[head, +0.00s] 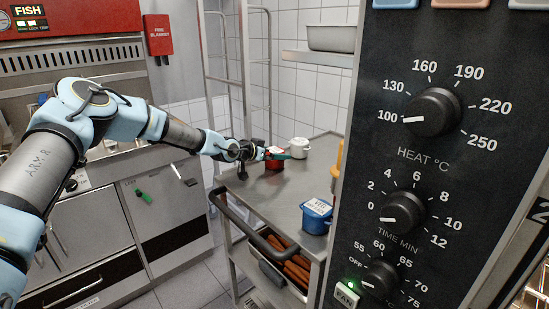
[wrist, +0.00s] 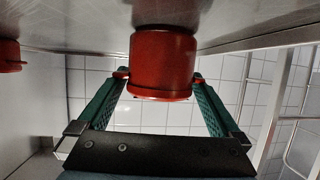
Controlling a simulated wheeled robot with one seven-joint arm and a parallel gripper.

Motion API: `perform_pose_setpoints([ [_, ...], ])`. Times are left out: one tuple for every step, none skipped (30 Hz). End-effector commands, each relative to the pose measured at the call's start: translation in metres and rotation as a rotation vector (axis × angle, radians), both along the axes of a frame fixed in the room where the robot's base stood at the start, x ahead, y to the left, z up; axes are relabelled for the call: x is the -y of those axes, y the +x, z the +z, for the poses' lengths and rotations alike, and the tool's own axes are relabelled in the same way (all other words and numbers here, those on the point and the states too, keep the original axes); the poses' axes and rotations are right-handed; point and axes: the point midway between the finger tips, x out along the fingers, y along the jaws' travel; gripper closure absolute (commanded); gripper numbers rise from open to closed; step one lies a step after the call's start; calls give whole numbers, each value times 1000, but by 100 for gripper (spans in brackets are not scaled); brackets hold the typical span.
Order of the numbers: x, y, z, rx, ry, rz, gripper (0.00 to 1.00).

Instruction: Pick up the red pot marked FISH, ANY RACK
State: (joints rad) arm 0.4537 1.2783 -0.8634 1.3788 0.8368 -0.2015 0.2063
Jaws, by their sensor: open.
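A red pot (head: 275,161) stands on the steel cart top, by the end of my arm in the head view. My gripper (head: 270,154) is at the pot and partly covers it. In the wrist view the red pot (wrist: 162,62) fills the gap of my gripper (wrist: 160,77), with one green finger on each side. The fingers are open; I cannot tell whether they touch the pot. The wrist picture appears inverted, with the cart top along its upper edge. No writing on this pot can be read.
A white pot (head: 299,148) stands just right of the red pot. A blue labelled pot (head: 316,217) is nearer on the cart top (head: 285,188). Another red object (wrist: 9,56) shows at the wrist view's left edge. A dark control panel (head: 408,155) blocks the right side.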

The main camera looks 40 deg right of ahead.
Motion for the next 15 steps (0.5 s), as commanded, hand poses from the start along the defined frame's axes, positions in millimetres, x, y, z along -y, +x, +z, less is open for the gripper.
perform_pose_setpoints([
  [0,0,0,0,0,0,0],
  [0,0,0,0,0,0,0],
  [0,0,0,0,0,0,5],
  [0,0,0,0,0,0,8],
  [0,0,0,0,0,0,11],
  [0,0,0,0,0,0,16],
  [0,0,0,0,0,0,19],
  [0,0,0,0,0,0,22],
  [0,0,0,0,0,0,27],
  [0,0,0,0,0,0,30],
  [0,0,0,0,0,0,34],
  [0,0,0,0,0,0,38],
  [0,0,0,0,0,0,42],
  [0,0,0,0,0,0,45],
  [0,0,0,0,0,0,50],
])
